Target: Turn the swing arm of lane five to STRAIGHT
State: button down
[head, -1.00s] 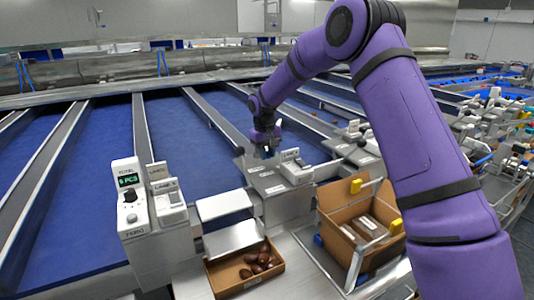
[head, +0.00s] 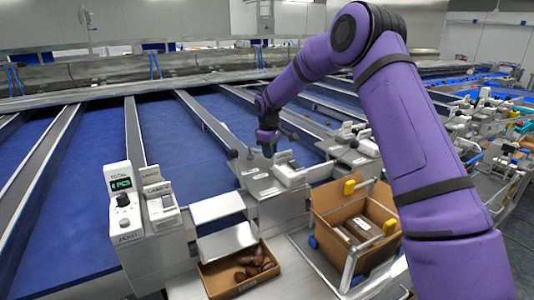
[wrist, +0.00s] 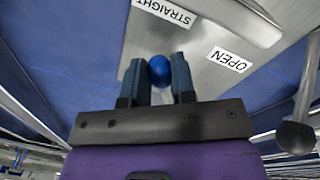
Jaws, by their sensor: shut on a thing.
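In the wrist view my gripper (wrist: 157,78) is shut on a round blue knob (wrist: 159,71), with one finger on each side of it. The knob is over a grey metal plate (wrist: 165,35) with a STRAIGHT label (wrist: 165,11) above it and an OPEN label (wrist: 229,60) to its right. The arm that the knob belongs to is mostly hidden by my gripper. In the head view my gripper (head: 267,150) is small, low over the metal plates at the lane ends; the knob cannot be made out there.
A grey rod with a rounded end (wrist: 296,136) is at the right of the wrist view. In the head view, a lane control box (head: 289,174) stands beside my gripper. A cardboard box (head: 325,200), a tray of dates (head: 208,281) and a display post (head: 122,200) are nearer.

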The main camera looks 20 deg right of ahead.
jog(key=shift+w+d+n, duration=0.4)
jog(key=shift+w+n, duration=0.05)
jog(key=shift+n, duration=0.35)
jog(key=shift+r, duration=0.1)
jog(key=c, duration=0.9)
grip_release()
jog(key=shift+c, duration=0.2)
notch_tip(320, 180, up, 11)
jog(key=shift+s+a, duration=0.25)
jog(key=shift+s, duration=0.1)
